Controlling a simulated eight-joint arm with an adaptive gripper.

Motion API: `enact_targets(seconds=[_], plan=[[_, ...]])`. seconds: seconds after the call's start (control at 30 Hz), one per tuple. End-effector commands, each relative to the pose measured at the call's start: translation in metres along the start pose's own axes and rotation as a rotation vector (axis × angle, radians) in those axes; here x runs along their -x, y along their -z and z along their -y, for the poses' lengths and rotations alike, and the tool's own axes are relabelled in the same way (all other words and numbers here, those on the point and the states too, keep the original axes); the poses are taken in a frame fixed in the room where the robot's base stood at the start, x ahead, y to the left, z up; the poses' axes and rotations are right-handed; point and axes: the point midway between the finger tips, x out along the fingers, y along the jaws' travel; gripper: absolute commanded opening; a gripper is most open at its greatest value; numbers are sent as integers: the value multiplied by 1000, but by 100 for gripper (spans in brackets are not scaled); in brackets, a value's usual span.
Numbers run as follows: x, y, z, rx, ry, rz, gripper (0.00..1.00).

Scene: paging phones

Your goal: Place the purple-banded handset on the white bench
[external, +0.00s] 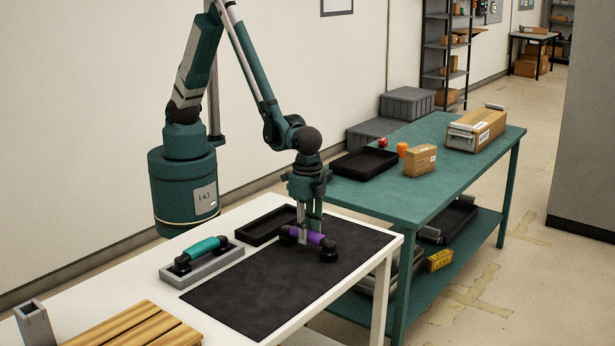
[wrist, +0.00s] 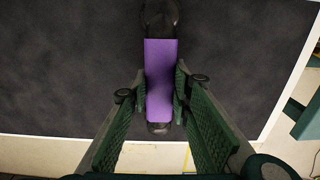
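The purple-banded handset (external: 316,239) has black ends and lies over the dark mat (external: 250,297) on the white bench (external: 223,221). In the wrist view its purple band (wrist: 160,75) runs lengthwise between my fingers. My gripper (external: 304,236) points down over the handset, and its fingertips (wrist: 161,92) press against both sides of the band. I cannot tell whether the handset touches the mat or hangs slightly above it. A teal-banded handset (external: 205,247) sits on a grey cradle (external: 204,265) to the left.
A black tray (external: 265,229) lies behind the mat. A wooden slatted board (external: 135,328) and a grey holder (external: 33,322) stand at the front left. The teal table (external: 410,192) at right bears another black tray (external: 363,163) and boxes. The mat's front part is clear.

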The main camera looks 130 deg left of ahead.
Motion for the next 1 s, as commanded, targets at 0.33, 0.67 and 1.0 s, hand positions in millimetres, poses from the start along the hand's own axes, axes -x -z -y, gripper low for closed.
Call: enact_targets(seconds=[0.33, 0.67, 1.0], plan=[[0, 0, 0, 0, 0, 0, 36], [6, 0, 0, 0, 0, 0, 36], [41, 0, 0, 0, 0, 0, 36]])
